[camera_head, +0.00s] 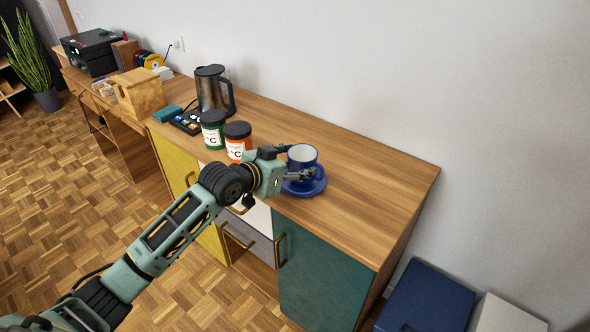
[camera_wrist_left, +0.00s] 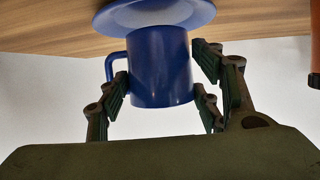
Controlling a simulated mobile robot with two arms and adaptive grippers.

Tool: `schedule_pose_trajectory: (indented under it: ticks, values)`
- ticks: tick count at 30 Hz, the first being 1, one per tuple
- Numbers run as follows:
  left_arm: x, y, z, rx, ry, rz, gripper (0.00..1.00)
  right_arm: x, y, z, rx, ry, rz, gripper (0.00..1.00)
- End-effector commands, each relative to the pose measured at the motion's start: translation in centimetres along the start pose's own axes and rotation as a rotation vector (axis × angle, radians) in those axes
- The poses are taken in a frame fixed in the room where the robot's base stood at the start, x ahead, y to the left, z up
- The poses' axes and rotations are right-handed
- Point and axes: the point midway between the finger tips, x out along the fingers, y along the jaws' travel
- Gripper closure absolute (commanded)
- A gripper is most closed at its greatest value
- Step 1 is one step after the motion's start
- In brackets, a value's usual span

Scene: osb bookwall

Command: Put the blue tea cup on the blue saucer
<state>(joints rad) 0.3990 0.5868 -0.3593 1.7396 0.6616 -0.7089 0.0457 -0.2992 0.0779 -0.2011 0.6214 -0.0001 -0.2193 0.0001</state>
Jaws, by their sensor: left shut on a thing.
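The blue tea cup (camera_head: 303,154) is upright, with its white inside facing up, over the blue saucer (camera_head: 317,187) on the wooden cabinet top. My left gripper (camera_head: 297,165) reaches in from the left and is shut around the cup's sides. In the left wrist view, which is upside down, the cup (camera_wrist_left: 160,70) is between my left fingers (camera_wrist_left: 158,88), with its handle to the left. The saucer (camera_wrist_left: 165,14) is at the cup's base there; I cannot tell whether they touch. My right gripper is not in view.
A green-labelled jar (camera_head: 212,130) and an orange-labelled jar (camera_head: 237,141) stand left of the cup. A dark kettle (camera_head: 211,90) and a wooden box (camera_head: 138,94) are farther back. The cabinet top (camera_head: 375,190) is clear to the right, with a white wall behind.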

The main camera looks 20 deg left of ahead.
Motion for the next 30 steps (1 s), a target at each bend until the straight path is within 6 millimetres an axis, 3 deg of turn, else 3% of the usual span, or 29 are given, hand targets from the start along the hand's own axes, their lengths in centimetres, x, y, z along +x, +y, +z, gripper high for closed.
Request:
schedule_pose_trajectory:
  ticks: [4, 13, 14, 15, 20, 30]
  values:
    - [0.6, 0.0, 1.5, 0.0, 0.002, 0.0, 0.74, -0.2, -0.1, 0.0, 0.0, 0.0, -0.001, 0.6]
    - [0.7, 0.0, 1.7, 0.001, 0.002, 0.0, 0.74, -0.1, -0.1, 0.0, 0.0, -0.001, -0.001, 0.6]
    - [0.7, 0.0, 1.8, 0.0, 0.0, 0.0, 0.4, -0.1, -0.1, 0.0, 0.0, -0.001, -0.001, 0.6]
    - [0.7, 0.0, 1.8, 0.0, 0.0, 0.0, 0.36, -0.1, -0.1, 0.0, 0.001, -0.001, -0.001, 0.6]
    - [0.7, 0.0, 1.8, 0.0, 0.0, 0.0, 0.22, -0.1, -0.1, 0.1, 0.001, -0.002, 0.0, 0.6]
    - [0.6, 0.0, 1.6, 0.0, 0.001, 0.0, 0.22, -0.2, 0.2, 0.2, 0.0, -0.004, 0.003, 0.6]
